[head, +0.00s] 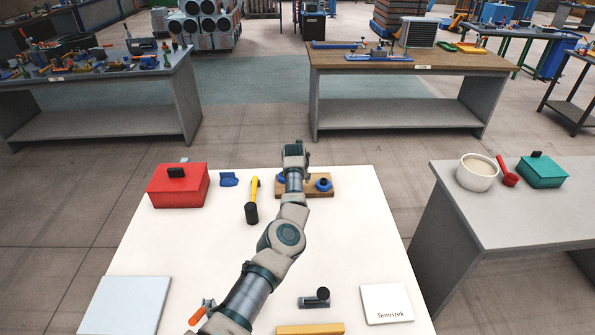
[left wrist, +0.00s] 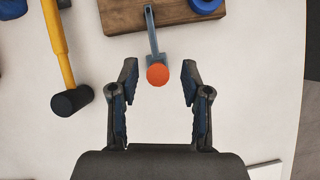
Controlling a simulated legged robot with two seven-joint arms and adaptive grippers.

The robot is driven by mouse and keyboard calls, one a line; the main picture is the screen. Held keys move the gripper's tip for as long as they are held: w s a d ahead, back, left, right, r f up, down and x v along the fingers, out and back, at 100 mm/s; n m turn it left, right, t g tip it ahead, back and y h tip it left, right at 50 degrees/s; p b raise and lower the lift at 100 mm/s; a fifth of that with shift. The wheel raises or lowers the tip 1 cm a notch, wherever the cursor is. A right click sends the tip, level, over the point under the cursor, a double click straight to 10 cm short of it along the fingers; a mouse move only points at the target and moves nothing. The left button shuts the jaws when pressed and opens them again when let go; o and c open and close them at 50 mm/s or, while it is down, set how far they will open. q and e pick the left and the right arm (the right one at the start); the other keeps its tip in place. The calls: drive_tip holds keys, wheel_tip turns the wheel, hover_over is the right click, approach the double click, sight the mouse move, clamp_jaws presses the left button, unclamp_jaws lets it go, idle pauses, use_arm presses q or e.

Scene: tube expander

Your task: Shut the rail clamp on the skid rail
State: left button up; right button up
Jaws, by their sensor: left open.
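In the left wrist view, a grey lever (left wrist: 152,32) with an orange ball knob (left wrist: 158,75) comes from the wooden board (left wrist: 120,14) toward my gripper; I take it for the rail clamp's handle. My left gripper (left wrist: 160,82) is open, its fingers on either side of the knob with gaps between. I cannot tell the height between them. In the head view the left gripper (head: 295,152) is over the board (head: 323,193), and my arm hides the lever. The skid rail cannot be made out clearly. My right gripper is not in view.
A mallet (head: 253,200) lies left of the board, with a blue part (head: 229,179) and red box (head: 178,186) beyond. Blue rings (head: 323,184) sit on the board. A grey part with a black knob (head: 318,298) and a white card (head: 387,303) lie nearer. The table's right middle is clear.

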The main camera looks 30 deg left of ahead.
use_arm(q)
drive_tip(key=v, duration=0.9)
drive_tip(key=shift+a, duration=0.2)
